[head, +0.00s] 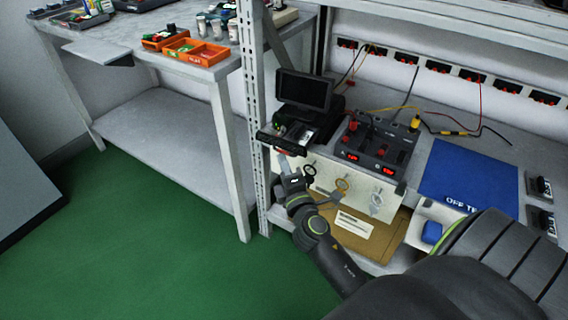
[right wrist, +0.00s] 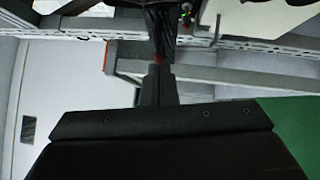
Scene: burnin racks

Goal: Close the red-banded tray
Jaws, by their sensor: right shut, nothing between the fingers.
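A dark tray with a red band (head: 280,145) along its front edge sticks out from a black tester with a screen (head: 304,91) on the rack's bench. Its inside is partly visible; how far out it is cannot be told exactly. My right gripper (head: 285,163) is shut and empty, its tip just in front of and slightly below the tray's front edge. Whether they touch cannot be told. In the right wrist view the shut fingers (right wrist: 158,75) point up toward a dark part with a little red beyond the tips. My left gripper is not in view.
A dark power unit (head: 375,146) with red displays and cables stands right of the tester. A blue mat (head: 468,175) lies farther right. A rack post (head: 252,100) stands close left of the tray. A table (head: 150,45) with orange bins is at back left. Green floor is clear.

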